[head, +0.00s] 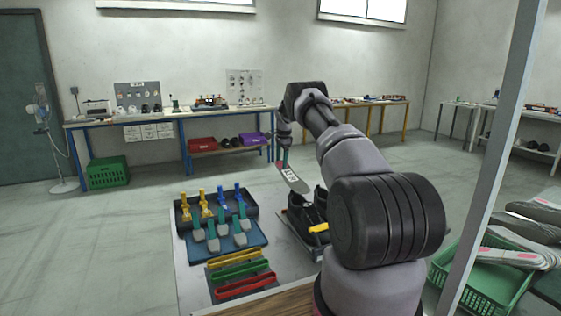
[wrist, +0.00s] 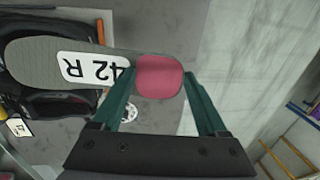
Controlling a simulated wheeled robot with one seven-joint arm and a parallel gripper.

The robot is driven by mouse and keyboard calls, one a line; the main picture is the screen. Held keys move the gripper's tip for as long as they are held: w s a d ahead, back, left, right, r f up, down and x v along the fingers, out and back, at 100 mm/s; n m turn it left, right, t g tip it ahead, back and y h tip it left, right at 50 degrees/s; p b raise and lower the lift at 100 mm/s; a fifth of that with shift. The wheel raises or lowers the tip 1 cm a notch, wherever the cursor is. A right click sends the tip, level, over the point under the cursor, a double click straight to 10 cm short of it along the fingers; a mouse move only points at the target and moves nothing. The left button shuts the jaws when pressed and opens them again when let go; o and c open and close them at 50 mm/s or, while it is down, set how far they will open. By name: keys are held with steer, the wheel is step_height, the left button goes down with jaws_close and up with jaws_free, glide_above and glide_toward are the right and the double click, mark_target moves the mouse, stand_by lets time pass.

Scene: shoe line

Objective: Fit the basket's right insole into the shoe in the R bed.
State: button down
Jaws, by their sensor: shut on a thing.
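My gripper (head: 283,158) is shut on a grey insole (head: 294,180) with a pink heel patch and a white label. In the wrist view my gripper (wrist: 160,90) has its teal fingers on both sides of the pink heel end, and the insole (wrist: 30,60) reads "42 R". The insole is held in the air, its toe end pointing left in the wrist view. Black shoes (head: 300,219) stand on the table behind my arm, which partly hides them. In the wrist view a black shoe (wrist: 45,104) lies below the insole, partly covered by it. The bed letters are not readable.
A green basket (head: 465,281) with several insoles is at the lower right, behind a grey post (head: 497,150). Left of the shoes are a tool tray (head: 182,226) and yellow, green and red strips (head: 243,270).

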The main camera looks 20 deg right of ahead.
mark_target(298, 188)
steer(key=shift+s+d+t, duration=0.1)
steer(key=shift+s+t, duration=0.9)
steer(key=shift+s, duration=0.3)
steer(key=shift+s+r+t, duration=0.1)
steer(key=shift+s+t, duration=0.8)
steer(key=shift+s, duration=0.8)
steer(key=shift+g, duration=0.3)
steer(key=shift+s+d+f, duration=0.1)
steer(key=shift+s+f, duration=0.55)
steer(key=shift+s, duration=0.3)
steer(key=shift+s+a+f, duration=0.1)
steer(key=shift+s+f, duration=0.55)
steer(key=shift+s, duration=0.35)
steer(key=shift+s+d+f, duration=0.1)
steer(key=shift+s+f, duration=0.55)
steer(key=shift+s, duration=0.3)
steer(key=shift+g, duration=0.4)
steer(key=shift+s+d+f, duration=0.1)
steer(key=shift+s+f, duration=0.25)
steer(key=shift+s, duration=0.55)
steer(key=shift+s+a+f, duration=0.1)
steer(key=shift+s+f, duration=0.3)
steer(key=shift+s, duration=0.5)
steer(key=shift+s+d+f, duration=0.1)
steer(key=shift+s+f, duration=0.25)
steer(key=shift+s, duration=0.55)
steer(key=shift+f+g, duration=0.4)
steer(key=shift+f, duration=0.45)
jaws_free()
